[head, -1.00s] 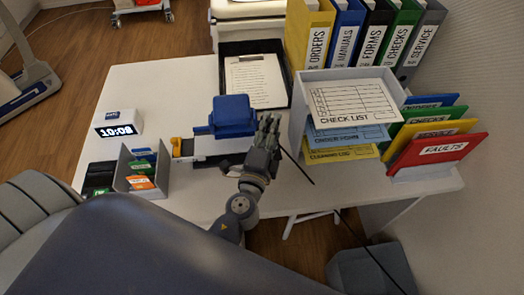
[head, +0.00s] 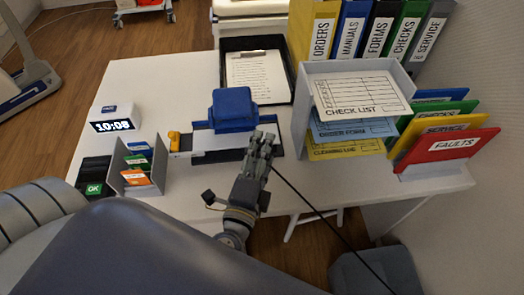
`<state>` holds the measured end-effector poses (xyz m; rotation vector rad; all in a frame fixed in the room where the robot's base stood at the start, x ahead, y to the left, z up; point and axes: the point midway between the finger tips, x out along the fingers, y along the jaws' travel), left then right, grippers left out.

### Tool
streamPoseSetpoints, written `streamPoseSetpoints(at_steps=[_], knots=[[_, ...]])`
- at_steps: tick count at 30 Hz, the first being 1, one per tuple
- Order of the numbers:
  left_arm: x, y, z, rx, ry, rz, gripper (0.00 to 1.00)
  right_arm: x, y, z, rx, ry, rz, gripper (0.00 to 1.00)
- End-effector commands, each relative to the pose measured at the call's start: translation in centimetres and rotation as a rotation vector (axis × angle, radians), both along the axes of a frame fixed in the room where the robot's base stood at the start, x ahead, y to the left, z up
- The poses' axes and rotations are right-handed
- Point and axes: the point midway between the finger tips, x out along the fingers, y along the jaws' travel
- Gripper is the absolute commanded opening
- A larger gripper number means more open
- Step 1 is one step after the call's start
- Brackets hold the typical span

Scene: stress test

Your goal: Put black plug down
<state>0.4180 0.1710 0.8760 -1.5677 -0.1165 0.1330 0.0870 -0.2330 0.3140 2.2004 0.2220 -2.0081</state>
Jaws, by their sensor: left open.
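A small black plug (head: 208,197) lies near the table's front edge, to the left of my left gripper's wrist. A thin black cable (head: 315,212) runs from beside the gripper down to the lower right. Part of the line between plug and cable is hidden behind my arm. My left gripper (head: 262,138) is open, with its fingers pointing away over the front of the blue-topped device. It appears apart from the plug. My right gripper is not in view.
The blue device (head: 233,108) stands mid-table on a flat base. A card holder (head: 143,178) and black OK box (head: 94,173) stand left, below a clock (head: 113,122). A paper rack (head: 303,100) and red FAULTS folder (head: 447,149) are right. Bare table (head: 185,220) lies front left.

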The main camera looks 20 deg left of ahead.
Motion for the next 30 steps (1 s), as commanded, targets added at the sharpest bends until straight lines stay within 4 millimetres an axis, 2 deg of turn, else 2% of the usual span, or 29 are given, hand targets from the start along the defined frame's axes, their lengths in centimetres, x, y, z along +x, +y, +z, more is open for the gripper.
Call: streamPoseSetpoints(at_steps=[1,3,4,15,19,23,30], knots=[[0.0,0.0,0.0,0.0,0.0,0.0,0.83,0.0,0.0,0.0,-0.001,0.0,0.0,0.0],[0.0,0.0,0.0,0.0,0.0,0.0,0.98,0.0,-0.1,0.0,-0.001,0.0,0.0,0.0],[0.0,0.0,0.0,0.0,0.0,0.0,1.0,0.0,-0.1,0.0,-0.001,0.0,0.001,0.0],[0.0,0.0,0.0,0.0,0.0,0.0,1.0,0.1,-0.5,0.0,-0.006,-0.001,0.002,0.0],[-0.6,-0.1,-0.1,0.002,0.002,-0.002,1.0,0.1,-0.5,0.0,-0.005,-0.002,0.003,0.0],[-2.6,-0.5,-0.1,0.003,0.005,-0.004,1.0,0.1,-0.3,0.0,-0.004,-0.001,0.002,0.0],[-7.8,-1.3,-0.1,0.003,0.006,-0.005,1.0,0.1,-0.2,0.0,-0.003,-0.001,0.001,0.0]])
